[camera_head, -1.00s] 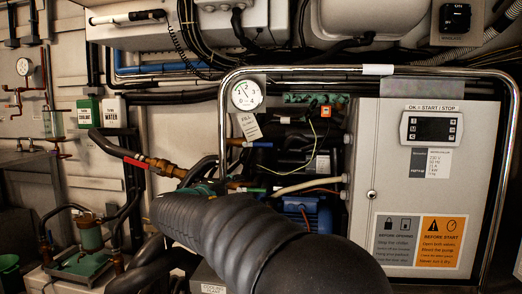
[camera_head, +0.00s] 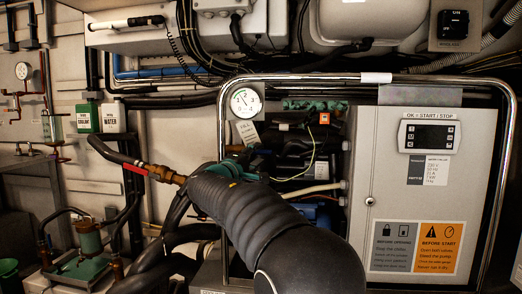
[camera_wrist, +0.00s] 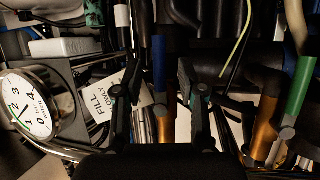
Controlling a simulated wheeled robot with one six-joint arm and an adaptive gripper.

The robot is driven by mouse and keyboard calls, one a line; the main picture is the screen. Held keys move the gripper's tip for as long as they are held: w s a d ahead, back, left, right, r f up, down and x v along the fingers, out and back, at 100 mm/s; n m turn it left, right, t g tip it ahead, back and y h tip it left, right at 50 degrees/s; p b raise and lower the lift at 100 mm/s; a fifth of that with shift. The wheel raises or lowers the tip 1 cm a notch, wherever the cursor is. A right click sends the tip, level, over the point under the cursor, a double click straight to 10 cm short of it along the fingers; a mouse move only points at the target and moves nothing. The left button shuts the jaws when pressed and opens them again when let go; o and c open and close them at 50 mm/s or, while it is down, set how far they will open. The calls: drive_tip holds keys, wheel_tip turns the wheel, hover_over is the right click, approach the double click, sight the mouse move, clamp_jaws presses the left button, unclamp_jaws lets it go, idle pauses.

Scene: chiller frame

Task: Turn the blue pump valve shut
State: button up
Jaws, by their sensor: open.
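The blue valve handle (camera_wrist: 159,62) stands upright in the wrist view, with a brass-coloured body (camera_wrist: 165,118) below it. My gripper (camera_wrist: 158,76) is open, with one dark finger to the left of the handle and one to the right. The handle appears between the fingertips with gaps on both sides; I cannot tell how far away it is in depth.
A green handle (camera_wrist: 300,86) on another brass fitting is at the right. A pressure gauge (camera_head: 246,102) and a "FILL" tag (camera_wrist: 115,97) are at the left. The chrome frame rail (camera_head: 370,78), hoses and cables crowd the space. A grey control box (camera_head: 378,180) stands to the right.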

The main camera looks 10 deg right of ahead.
sight(260, 153)
drive_tip(key=shift+x, duration=1.6)
clamp_jaws()
